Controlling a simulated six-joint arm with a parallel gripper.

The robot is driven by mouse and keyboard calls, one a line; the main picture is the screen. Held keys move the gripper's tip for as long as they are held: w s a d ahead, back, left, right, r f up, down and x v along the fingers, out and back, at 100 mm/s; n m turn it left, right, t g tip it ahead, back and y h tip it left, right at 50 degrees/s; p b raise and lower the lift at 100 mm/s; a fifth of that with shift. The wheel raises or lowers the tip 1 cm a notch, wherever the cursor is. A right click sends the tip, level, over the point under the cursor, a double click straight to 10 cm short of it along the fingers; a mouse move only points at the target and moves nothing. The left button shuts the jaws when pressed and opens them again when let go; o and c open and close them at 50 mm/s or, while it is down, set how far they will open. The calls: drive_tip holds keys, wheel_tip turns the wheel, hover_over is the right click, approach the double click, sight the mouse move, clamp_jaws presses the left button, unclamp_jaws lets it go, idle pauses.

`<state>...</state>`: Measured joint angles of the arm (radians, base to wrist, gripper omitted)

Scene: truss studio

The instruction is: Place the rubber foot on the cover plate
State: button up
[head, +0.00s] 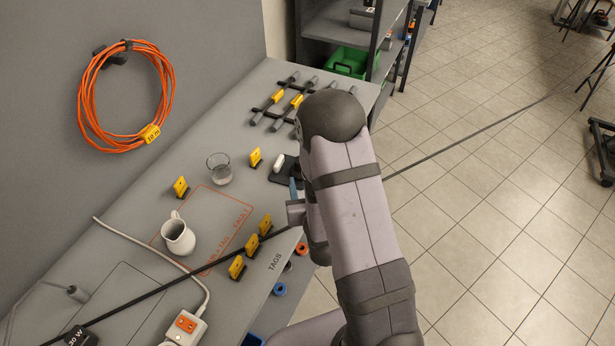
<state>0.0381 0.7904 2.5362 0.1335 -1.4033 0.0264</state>
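My gripper (294,192) is over the bench's right part, mostly hidden behind my arm. A grey part and a narrow blue part of it show at the arm's left edge, and I cannot see whether its fingers hold anything. A flat dark plate (285,178), possibly the cover plate, lies just beyond the gripper, partly hidden by my arm. A small white rounded piece (278,162) is at the plate's left edge; I cannot tell if it rests on it. I cannot pick out the rubber foot for sure.
A glass (219,168), a white jug (177,235) and several yellow tags (181,187) stand on the grey bench (130,215). A dark rod rack (283,100) is at the far end. A white cable and power strip (185,326) lie in front. A black strap crosses the bench.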

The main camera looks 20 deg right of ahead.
drive_tip(key=shift+s+a+r+p, duration=0.1)
drive_tip(key=shift+s+r+p, duration=0.35)
drive_tip(key=shift+p, duration=0.65)
drive_tip(key=shift+s+f, duration=0.2)
drive_tip(key=shift+w+a, duration=0.1)
drive_tip(key=s+a+r+g, duration=0.1)
drive_tip(key=s+r+g, duration=0.1)
drive_tip(key=s+g, duration=0.2)
drive_tip(key=s+a+r+n+g+y, duration=0.1)
drive_tip(key=s+g, duration=0.4)
drive_tip(key=s, duration=0.5)
drive_tip(key=s+a+r+n+g+y, duration=0.1)
drive_tip(key=s+a+r+g, duration=0.1)
drive_tip(key=s+r+g, duration=0.2)
drive_tip(key=s, duration=0.3)
drive_tip(key=shift+s+a+r+g, duration=0.3)
drive_tip(key=shift+r+g, duration=0.05)
drive_tip(key=shift+g, duration=0.05)
